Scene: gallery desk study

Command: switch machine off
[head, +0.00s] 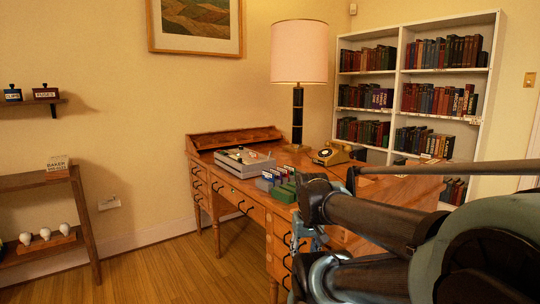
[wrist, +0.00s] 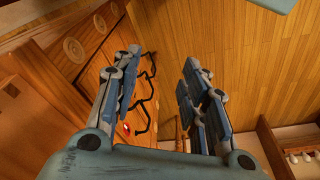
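A low grey machine (head: 243,160) with a pale top and small reddish and dark details sits on the wooden desk (head: 285,163), left of the lamp. Its switch is too small to make out. My gripper (wrist: 162,64) is open and empty in the wrist view, its two blue-grey fingers apart. It points along the desk's drawer fronts and the floor. In the head view my gripper (head: 305,240) is low in front of the desk's right drawers, apart from the machine. The machine does not show in the wrist view.
Green and blue boxes (head: 275,181) stand right of the machine, near the desk's front edge. Behind them are an old telephone (head: 331,156) and a tall lamp (head: 299,55). Black drawer handles (wrist: 147,95) stick out beside my gripper. Floor (head: 185,265) left of the desk is clear.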

